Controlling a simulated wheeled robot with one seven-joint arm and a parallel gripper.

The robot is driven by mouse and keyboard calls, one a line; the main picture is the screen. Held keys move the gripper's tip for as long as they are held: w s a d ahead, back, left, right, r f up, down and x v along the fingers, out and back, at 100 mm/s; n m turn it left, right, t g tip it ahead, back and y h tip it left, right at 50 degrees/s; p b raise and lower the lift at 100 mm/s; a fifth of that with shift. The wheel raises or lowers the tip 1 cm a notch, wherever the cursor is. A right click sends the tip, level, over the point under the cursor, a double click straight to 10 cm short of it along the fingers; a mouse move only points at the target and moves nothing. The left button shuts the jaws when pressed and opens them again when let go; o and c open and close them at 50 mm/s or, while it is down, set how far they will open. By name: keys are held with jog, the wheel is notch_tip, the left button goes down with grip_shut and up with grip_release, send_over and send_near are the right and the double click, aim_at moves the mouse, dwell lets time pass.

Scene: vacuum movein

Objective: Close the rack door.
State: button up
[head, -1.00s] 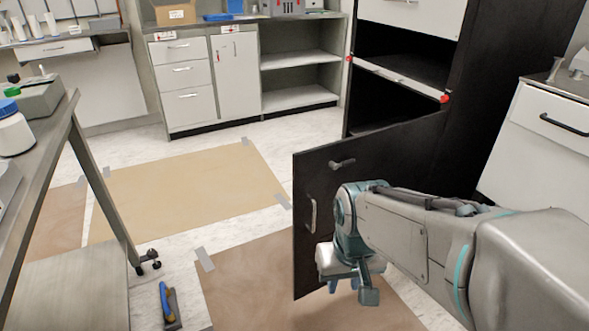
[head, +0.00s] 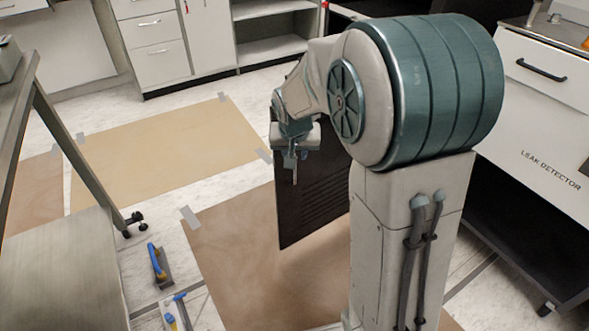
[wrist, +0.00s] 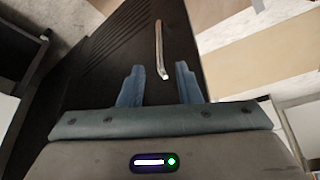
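The rack door (head: 300,215) is a black panel with slots. It stands open, swung out from the dark rack over the brown floor sheet. My gripper (head: 292,168) is in front of the door's upper part in the head view, pointing down. In the wrist view, my gripper (wrist: 160,82) is open, its two blue-grey fingers apart. A pale bar-like handle (wrist: 159,45) shows on the black panel ahead, its near end in line with the gap between the fingers. I cannot tell whether they touch it. My arm hides much of the door and rack in the head view.
A white cabinet marked leak detector (head: 545,130) stands at the right. A metal cart (head: 60,250) is at the left. Hand tools (head: 160,266) lie on the floor beside it. Tan and brown sheets (head: 170,155) cover open floor. White drawers (head: 155,45) stand at the back.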

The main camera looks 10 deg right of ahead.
jog(key=b, duration=0.3)
send_over(295, 184)
jog(key=f, duration=0.8)
jog(key=shift+w+f, duration=0.15)
jog(key=shift+w, duration=0.1)
grip_shut()
